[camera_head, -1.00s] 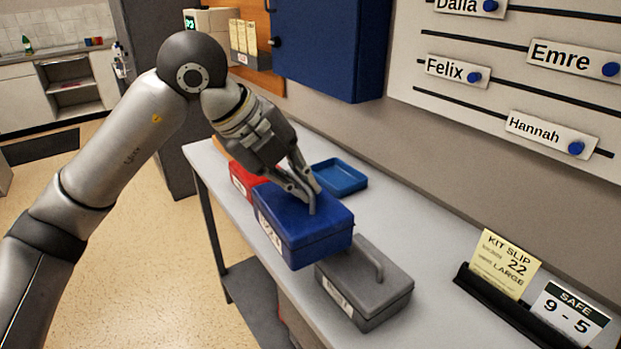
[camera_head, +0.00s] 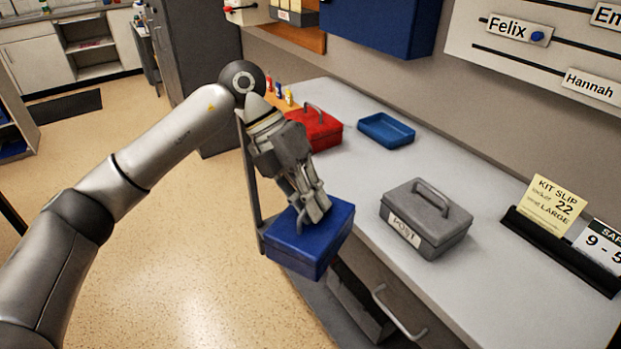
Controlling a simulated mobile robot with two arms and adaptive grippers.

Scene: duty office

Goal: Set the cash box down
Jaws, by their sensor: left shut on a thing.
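A blue cash box (camera_head: 313,247) hangs from my left gripper (camera_head: 312,212), whose fingers are shut at its top, over the handle. The handle itself is mostly hidden by the fingers. The box is in front of the table's near edge, tilted a little in the picture. A red cash box (camera_head: 318,131) with a handle stands towards the far end of the table. A grey cash box (camera_head: 428,222) with a handle and a white label stands on the table to the right of the blue one. My right gripper is not in view.
The grey table top (camera_head: 354,181) is bare between the red and grey boxes. A blue tray (camera_head: 386,130) lies near the wall. A black holder (camera_head: 563,253) with cards stands at the right. A drawer handle (camera_head: 398,314) juts out below the table edge.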

